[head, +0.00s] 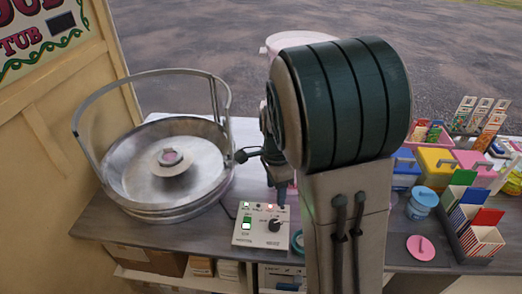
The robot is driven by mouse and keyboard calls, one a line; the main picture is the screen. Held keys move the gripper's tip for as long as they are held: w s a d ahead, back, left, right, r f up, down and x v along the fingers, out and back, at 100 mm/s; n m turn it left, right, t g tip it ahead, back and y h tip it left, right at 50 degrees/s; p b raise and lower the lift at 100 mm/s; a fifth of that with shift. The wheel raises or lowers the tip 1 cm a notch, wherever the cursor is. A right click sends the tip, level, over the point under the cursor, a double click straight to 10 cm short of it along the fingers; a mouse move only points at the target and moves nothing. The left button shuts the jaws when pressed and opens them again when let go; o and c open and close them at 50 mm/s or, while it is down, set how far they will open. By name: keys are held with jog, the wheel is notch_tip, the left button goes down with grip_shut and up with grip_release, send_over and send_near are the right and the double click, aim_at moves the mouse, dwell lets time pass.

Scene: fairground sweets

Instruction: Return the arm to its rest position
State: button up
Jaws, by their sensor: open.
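My arm's large dark green and grey links fill the middle of the head view. My gripper (281,190) shows only partly at the left edge of these links, pointing down above the right part of the control box (262,234). It is open; I see nothing held in it. The links hide much of it, and I cannot tell how far its tips are from the box. The control box is pale, with a green switch, small lights and a black knob.
A round metal candy-floss bowl (120,190) with a tall hoop stands left on the grey counter (95,222). A pink tub (285,41) stands behind my arm.

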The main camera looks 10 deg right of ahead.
jog(key=s+r+n+t+b, duration=0.1)
jog(key=s+r+n+t, duration=0.1)
jog(key=s+r+n, duration=0.2)
jog(key=s+r+n+t+b, duration=0.1)
jog(key=s+r+n, duration=0.4)
jog(key=s+n, duration=0.6)
jog(key=shift+n+t, duration=0.7)
jog(key=shift+n, duration=0.1)
